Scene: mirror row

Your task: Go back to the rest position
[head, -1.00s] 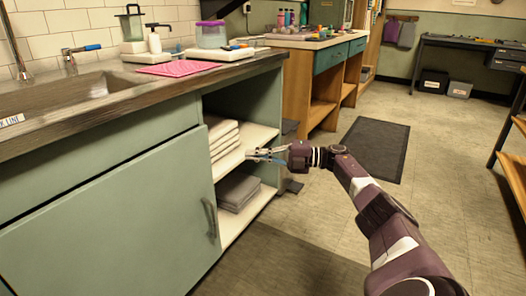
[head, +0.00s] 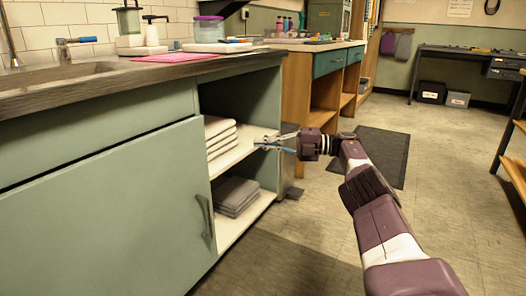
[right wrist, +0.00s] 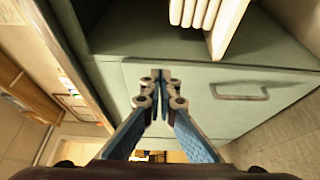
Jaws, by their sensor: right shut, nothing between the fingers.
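My right gripper (head: 262,143) is shut with nothing between its fingers. In the head view it is at the front of the open shelf (head: 232,157) in the green cabinet, to the right of the stacked white cloths (head: 219,138). I cannot tell if it touches the shelf. In the right wrist view the right gripper (right wrist: 160,76) shows with its fingertips together, over the cabinet front. My right arm reaches in from the lower right, stretched out. My left gripper is not in view.
The cabinet door (head: 110,225) is at the left, with its handle (head: 205,216) near the opening. Folded grey cloths (head: 236,195) lie on the lower shelf. The counter edge (head: 130,90) runs above. A dark mat (head: 375,155) lies on otherwise open floor at the right.

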